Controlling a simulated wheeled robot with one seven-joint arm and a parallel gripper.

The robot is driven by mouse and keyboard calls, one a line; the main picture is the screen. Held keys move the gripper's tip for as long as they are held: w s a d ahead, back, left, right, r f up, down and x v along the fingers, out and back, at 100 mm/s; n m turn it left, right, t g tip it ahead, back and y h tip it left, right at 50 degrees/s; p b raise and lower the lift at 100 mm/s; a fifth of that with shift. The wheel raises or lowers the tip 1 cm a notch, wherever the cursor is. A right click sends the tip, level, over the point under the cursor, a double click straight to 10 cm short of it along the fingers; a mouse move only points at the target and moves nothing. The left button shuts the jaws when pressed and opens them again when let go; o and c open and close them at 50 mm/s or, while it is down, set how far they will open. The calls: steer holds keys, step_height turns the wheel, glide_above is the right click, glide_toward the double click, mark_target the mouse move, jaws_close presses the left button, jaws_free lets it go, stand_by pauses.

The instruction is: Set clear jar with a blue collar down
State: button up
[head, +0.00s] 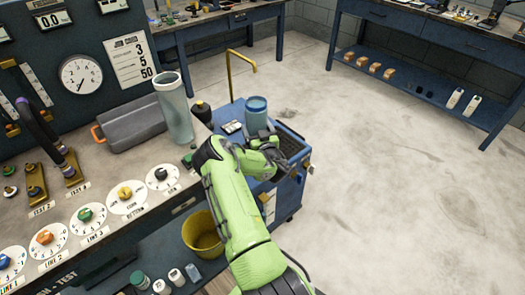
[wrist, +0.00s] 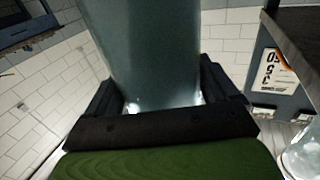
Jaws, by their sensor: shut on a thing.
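The clear jar with a blue collar (head: 256,118) is in my gripper (head: 262,142), upright or nearly so, in the head view. It appears over the blue cart (head: 292,143); I cannot tell whether its base touches anything. In the wrist view the jar (wrist: 155,55) fills the space between the two dark fingers of my gripper (wrist: 162,92), which is shut on it. Its collar is outside the wrist view, and the arm and fingers hide its lower part in the head view.
A tall clear cylinder (head: 175,108) and a grey case (head: 132,126) stand on the workbench at left, near a dark bottle (head: 202,112). A yellow bucket (head: 203,236) is below. Open floor (head: 400,170) lies at right.

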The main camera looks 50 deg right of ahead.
step_height(320, 180, down, 7)
steer(key=b, duration=0.3)
steer(key=shift+f, duration=0.15)
steer(key=o, duration=1.6)
steer(key=shift+f, duration=0.1)
steer(key=p+v, duration=0.3)
steer(key=v, duration=0.9)
